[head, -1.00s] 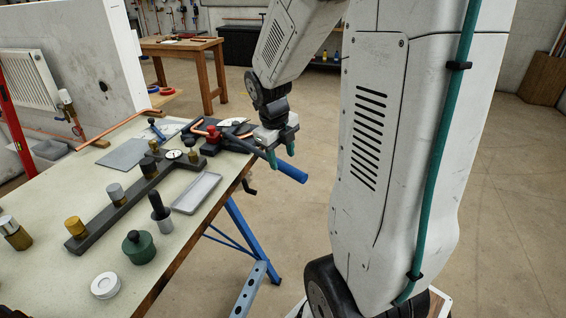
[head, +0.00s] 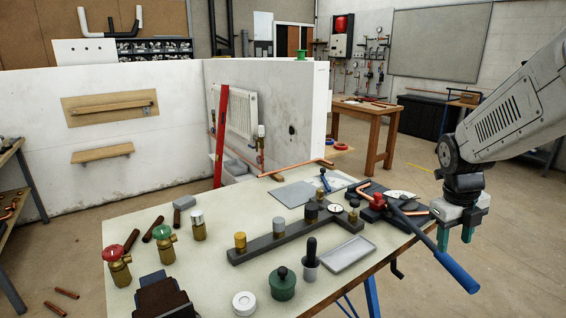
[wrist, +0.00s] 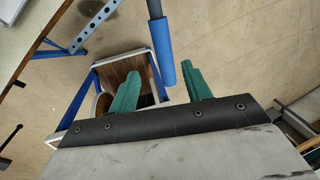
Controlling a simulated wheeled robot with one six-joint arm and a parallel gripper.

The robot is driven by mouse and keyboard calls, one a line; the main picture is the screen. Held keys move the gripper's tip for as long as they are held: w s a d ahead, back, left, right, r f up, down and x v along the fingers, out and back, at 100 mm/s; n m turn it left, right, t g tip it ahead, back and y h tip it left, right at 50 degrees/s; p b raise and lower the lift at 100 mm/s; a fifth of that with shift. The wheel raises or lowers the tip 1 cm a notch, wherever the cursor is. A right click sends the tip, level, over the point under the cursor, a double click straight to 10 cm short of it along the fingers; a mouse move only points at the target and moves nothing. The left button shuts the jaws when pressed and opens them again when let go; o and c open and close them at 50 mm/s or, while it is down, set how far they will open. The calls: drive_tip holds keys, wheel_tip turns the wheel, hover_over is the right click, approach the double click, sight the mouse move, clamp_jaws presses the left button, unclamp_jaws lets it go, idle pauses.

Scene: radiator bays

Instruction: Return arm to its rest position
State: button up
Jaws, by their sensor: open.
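My gripper (head: 455,236) is at the right of the head view, beyond the right edge of the workbench (head: 206,262). Its green fingers point down and stand apart. In the wrist view the two green fingers (wrist: 162,90) are spread, with nothing held between them. The blue handle (head: 457,270) of the pipe bender (head: 378,202) reaches past the bench edge, close to my gripper. In the wrist view the blue handle tip shows beyond and between the fingers; I cannot tell whether it touches them.
The bench holds a dark manifold bar (head: 290,238), a grey tray (head: 348,254), a green round pot (head: 282,284) and brass valves (head: 166,244). A white wall with a radiator (head: 241,114) stands behind. A wooden table (head: 368,112) is at the back. Floor right of the bench is open.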

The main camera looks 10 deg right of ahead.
drive_tip(key=s+a+r+n, duration=0.2)
drive_tip(key=s+a+n, duration=0.3)
drive_tip(key=n, duration=0.7)
drive_tip(key=s+a+r+n+t+y, duration=0.1)
drive_tip(key=s+a+r+n, duration=0.1)
drive_tip(key=s+a+n, duration=0.4)
drive_tip(key=s+a+r+n+y, duration=0.1)
drive_tip(key=s+a+r+n, duration=0.2)
drive_tip(key=n, duration=1.4)
drive_tip(key=s+a, duration=0.3)
drive_tip(key=a, duration=0.2)
drive_tip(key=shift+n, duration=0.3)
